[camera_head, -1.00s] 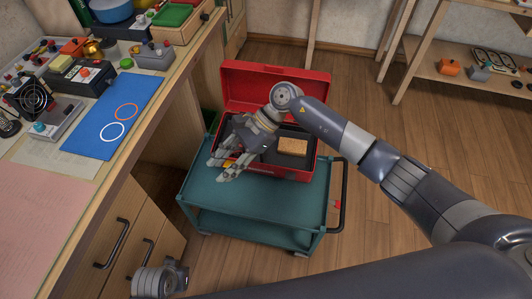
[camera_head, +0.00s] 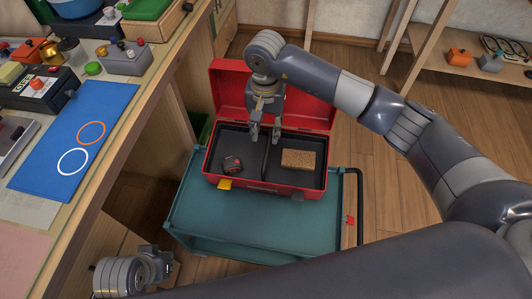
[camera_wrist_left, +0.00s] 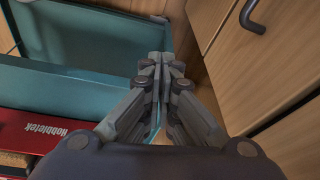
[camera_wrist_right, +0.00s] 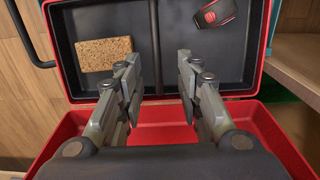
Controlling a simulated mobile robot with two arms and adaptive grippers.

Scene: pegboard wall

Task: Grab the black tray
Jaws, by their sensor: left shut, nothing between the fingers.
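The black tray (camera_head: 287,179) sits inside the open red toolbox (camera_head: 262,188) on the teal cart. A black handle bar (camera_head: 265,157) crosses its middle. A cork block (camera_head: 298,159) lies in its right part and a black and red tape measure (camera_head: 233,164) in its left part. My right gripper (camera_head: 265,138) is open and empty, pointing down over the far part of the tray near the bar. In the right wrist view its fingers (camera_wrist_right: 160,72) stand apart on either side of the bar. My left gripper (camera_wrist_left: 162,68) is shut and empty, low beside the cart.
The teal cart (camera_head: 262,222) has a black push handle (camera_head: 359,205) on its right. The workbench with a blue mat (camera_head: 75,130) and several tools stands left. Wooden drawers are close to my left gripper. A wooden shelf (camera_head: 470,72) stands at the back right.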

